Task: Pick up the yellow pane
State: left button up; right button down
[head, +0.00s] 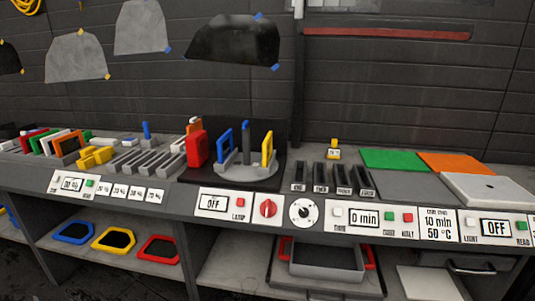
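Several yellow things are in view, and I cannot tell for certain which is the pane. A yellow-framed pane (267,149) stands upright at the right side of a grey round holder (246,168) on the workbench. A yellow-framed dark pane (113,240) lies on the lower shelf between a blue-framed one (75,232) and a red-framed one (158,249). Yellow pieces (95,157) sit on the bench at left, near grey slotted racks (150,163). Neither of my grippers is in view.
A blue-framed pane (224,147) and a red block (196,149) stand left of the yellow pane. Black slots (337,178) are to the right. Green (394,159) and orange (456,163) sheets lie farther right. Control panels line the bench front.

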aim_at(266, 145)
jog(key=z, duration=1.6)
jog(key=i, duration=1.15)
jog(key=u, duration=0.4)
